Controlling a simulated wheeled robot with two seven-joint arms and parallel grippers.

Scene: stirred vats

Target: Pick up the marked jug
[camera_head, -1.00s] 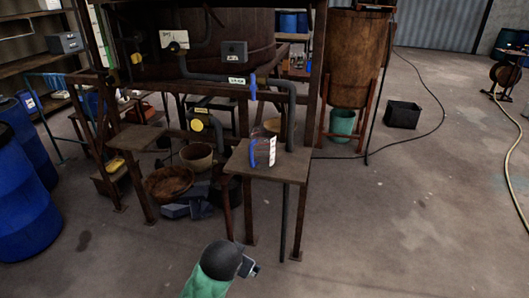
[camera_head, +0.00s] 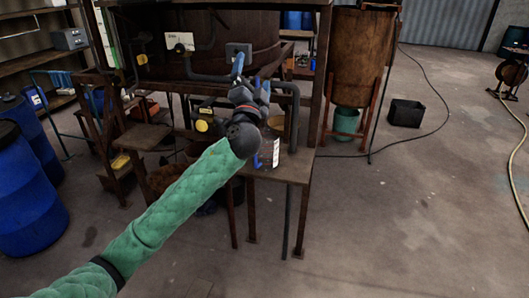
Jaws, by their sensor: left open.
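The marked jug (camera_head: 276,152) stands upright on a small wooden shelf (camera_head: 293,170) below a pipe. It has a clear body, a white label strip and a blue handle at its left. My left arm reaches in from the lower left, and its left gripper (camera_head: 251,84) is up at the pipe, above and slightly left of the jug. The gripper is open and apart from the jug. My wrist hides part of the jug's left side and the shelf behind it. The fingertips blend with the dark pipe and blue parts there. My right gripper does not show.
Blue barrels (camera_head: 25,205) stand at left. A rusty tank (camera_head: 358,60) and a black crate (camera_head: 406,113) are at right. The floor at right is mostly clear.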

